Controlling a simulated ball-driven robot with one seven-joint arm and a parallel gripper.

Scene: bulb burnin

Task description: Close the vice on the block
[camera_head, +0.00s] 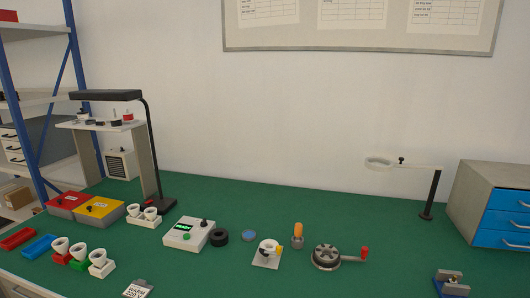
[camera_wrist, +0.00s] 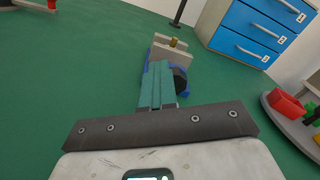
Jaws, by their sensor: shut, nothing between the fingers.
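The vice (camera_head: 450,291) stands at the bottom right of the head view, with light grey jaws and a blue body, partly cut off by the frame edge. In the wrist view the vice (camera_wrist: 168,56) lies just beyond my gripper. A small brass-coloured piece (camera_wrist: 174,43), which looks like the block, sits at its grey jaws; I cannot tell whether both jaws touch it. A dark round knob (camera_wrist: 180,79) shows at the vice's near end, beside my fingers. My gripper (camera_wrist: 160,66) has its teal fingers together and empty, and they hide part of the vice.
Blue-fronted drawers (camera_head: 510,208) and a magnifier stand (camera_head: 430,195) are behind the vice. A round reel with a red-handled crank (camera_head: 326,257) lies to its left. A grey tray with coloured pieces (camera_wrist: 290,125) is at the right of the wrist view.

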